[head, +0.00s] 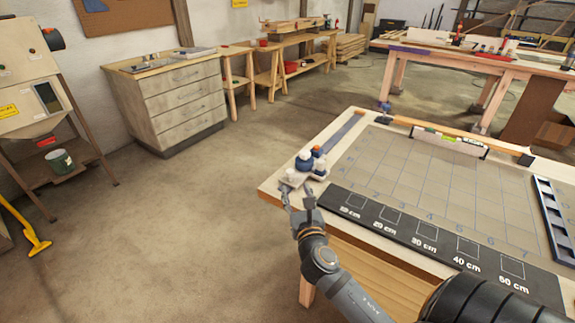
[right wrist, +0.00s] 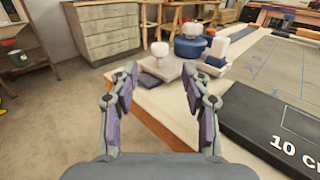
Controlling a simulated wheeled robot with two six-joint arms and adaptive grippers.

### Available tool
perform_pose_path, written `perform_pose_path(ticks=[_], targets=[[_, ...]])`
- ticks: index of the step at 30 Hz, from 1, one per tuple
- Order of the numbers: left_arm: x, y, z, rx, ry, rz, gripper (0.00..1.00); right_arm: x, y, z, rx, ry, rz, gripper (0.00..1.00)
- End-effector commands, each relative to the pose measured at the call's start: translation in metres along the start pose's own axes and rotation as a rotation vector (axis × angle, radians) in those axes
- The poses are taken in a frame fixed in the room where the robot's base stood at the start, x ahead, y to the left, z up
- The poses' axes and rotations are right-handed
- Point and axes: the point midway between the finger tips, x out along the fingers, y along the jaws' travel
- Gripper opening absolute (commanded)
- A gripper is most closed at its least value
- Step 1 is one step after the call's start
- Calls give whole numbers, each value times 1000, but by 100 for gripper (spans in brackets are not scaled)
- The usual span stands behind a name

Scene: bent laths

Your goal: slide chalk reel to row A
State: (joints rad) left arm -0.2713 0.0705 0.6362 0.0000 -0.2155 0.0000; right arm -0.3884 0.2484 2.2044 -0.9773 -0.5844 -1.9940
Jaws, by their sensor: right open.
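A small cluster of blue, white and grey pieces stands on the near left corner of the worktable. It holds a round blue piece with a white top (right wrist: 188,46), a white knob on a grey block (right wrist: 160,50) and a blue-and-white piece (right wrist: 217,50). I cannot tell which is the chalk reel. The grid board (head: 400,165) lies right of the cluster, with numbers along its near edge; I cannot make out row letters. My right gripper (head: 297,192) is open and empty at the table corner, just short of the cluster; its fingers also show in the right wrist view (right wrist: 160,82).
A black strip (head: 430,240) with centimetre squares runs along the grid's near side. A dark blue slotted rack (head: 552,218) stands at the right. A bar with a white label panel (head: 450,142) crosses the far edge.

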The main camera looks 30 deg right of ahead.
Motion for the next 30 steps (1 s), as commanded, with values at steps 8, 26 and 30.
perform_pose_path(ticks=[8, 26, 30], targets=[[-8, -10, 59, 9, -89, -11, 40, 45, 0, 2, 1, -3, -1, 48], [-6, -6, 28, 5, -43, -7, 40, 104, 0, 0, 2, 0, 0, 48], [-6, -6, 36, 5, -54, -6, 40, 104, 0, 0, 2, 0, 0, 38]])
